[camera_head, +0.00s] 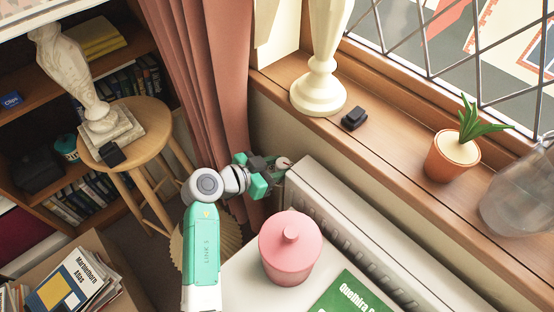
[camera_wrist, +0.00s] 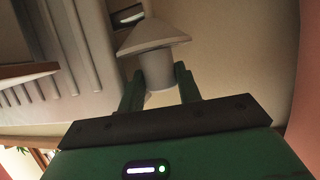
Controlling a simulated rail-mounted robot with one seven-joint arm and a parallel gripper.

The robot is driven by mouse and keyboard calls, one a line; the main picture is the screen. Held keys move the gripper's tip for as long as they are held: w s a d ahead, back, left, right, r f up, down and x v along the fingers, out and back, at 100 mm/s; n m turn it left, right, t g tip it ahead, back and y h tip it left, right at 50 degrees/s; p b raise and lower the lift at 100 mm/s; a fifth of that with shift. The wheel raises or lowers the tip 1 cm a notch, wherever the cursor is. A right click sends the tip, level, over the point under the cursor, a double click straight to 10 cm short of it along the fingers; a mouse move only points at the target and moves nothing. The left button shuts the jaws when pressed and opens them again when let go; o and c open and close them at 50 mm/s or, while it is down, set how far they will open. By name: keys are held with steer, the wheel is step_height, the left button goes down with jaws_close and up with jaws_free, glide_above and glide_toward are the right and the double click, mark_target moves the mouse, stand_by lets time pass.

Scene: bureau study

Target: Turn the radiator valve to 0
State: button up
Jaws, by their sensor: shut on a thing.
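The radiator valve (camera_head: 284,162) is a small pale knob at the left end of the grey radiator (camera_head: 318,189), below the window sill. In the wrist view the valve (camera_wrist: 157,66) shows a wide pale flared part above a round grey part. My gripper (camera_head: 272,171) is at the valve. In the wrist view its two green fingers (camera_wrist: 159,86) stand on either side of the round part, shut on it. The numbers on the valve are not readable in either view, so its setting cannot be told.
A pink lidded jar (camera_head: 290,250) and a green book (camera_head: 350,298) are on a white surface beside the radiator. A pink curtain (camera_head: 215,75) hangs behind my arm. The wooden sill (camera_head: 395,125) above holds a cream lamp base, a small black object and a potted plant (camera_head: 453,155).

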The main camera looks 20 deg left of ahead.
steer(key=shift+n+y, duration=0.3)
steer(key=o, duration=0.7)
